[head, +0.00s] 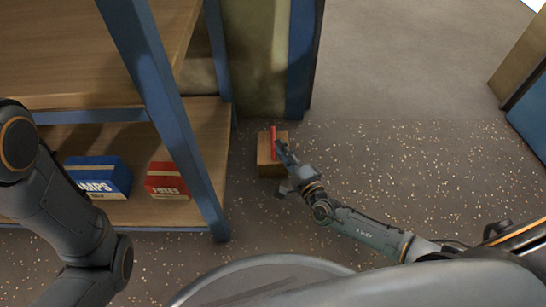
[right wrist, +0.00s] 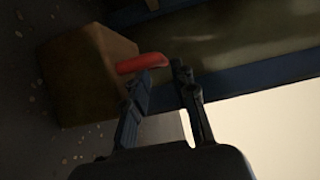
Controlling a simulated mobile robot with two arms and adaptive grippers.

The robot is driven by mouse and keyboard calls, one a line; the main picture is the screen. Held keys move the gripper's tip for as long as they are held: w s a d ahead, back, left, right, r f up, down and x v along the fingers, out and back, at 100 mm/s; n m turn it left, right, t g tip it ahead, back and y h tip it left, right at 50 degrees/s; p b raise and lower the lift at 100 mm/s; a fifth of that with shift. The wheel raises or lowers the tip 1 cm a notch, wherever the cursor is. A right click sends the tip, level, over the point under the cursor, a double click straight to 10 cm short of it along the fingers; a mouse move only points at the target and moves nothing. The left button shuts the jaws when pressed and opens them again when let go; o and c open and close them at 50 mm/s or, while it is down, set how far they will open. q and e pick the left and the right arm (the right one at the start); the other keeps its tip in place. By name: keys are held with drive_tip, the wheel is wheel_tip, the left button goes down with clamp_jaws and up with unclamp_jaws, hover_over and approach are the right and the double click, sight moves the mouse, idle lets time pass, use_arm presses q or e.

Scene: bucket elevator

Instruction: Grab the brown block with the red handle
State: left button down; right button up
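The brown block (head: 267,169) sits on the speckled floor beside the shelf's front post, with its red handle (head: 274,140) on it. In the right wrist view the brown block (right wrist: 88,75) is at the left, and the red handle (right wrist: 142,63) sticks out toward the fingers. My right gripper (head: 283,153) is right beside the handle. In the right wrist view its fingertips (right wrist: 162,74) are apart, with the handle's end just ahead of the gap; I cannot tell if they touch it. My left gripper is out of view; only its arm shows.
A blue-framed wooden shelf (head: 176,110) stands at the left, holding a blue box (head: 98,175) and a red fuses box (head: 166,179). A blue-edged panel (head: 300,60) rises behind the block. Open floor lies to the right.

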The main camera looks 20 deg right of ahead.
sight(273, 136)
drive_tip(key=b+x, duration=0.3)
drive_tip(key=x, duration=0.1)
drive_tip(key=shift+w+a+f, duration=0.1)
drive_tip(key=shift+w+a, duration=0.05)
drive_tip(key=shift+w, duration=0.55)
drive_tip(key=shift+a, duration=0.1)
clamp_jaws()
drive_tip(key=shift+w+r, duration=0.1)
drive_tip(key=shift+r, duration=0.15)
